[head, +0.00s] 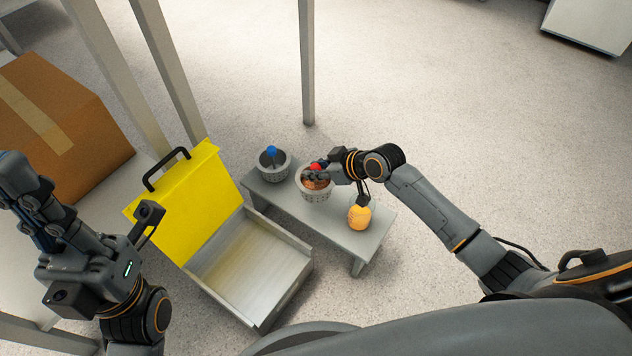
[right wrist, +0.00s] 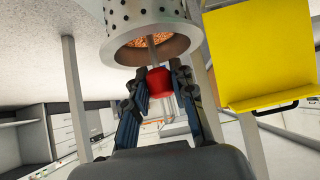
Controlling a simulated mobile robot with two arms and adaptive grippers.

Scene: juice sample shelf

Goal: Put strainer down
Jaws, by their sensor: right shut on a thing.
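A pale perforated strainer (head: 316,194) with orange-brown contents is at the grey bench (head: 378,232). In the right wrist view the strainer (right wrist: 150,30) shows its round rim, with a metal stem running from its inside to a red knob (right wrist: 160,82). My right gripper (head: 318,174) is above the strainer's rim, shut on the red knob; its fingers (right wrist: 163,85) flank the knob in the right wrist view. The strainer appears upright; I cannot tell whether its base touches the bench. My left gripper (head: 32,192) is far left, away from the strainer; its fingertips are unclear.
A similar perforated container (head: 271,175) with a blue knob stands left of the strainer. An orange jar (head: 359,215) stands to its right. An open metal box (head: 285,293) with a yellow lid (head: 190,205) is in front on the left. A cardboard box (head: 85,130) is further left.

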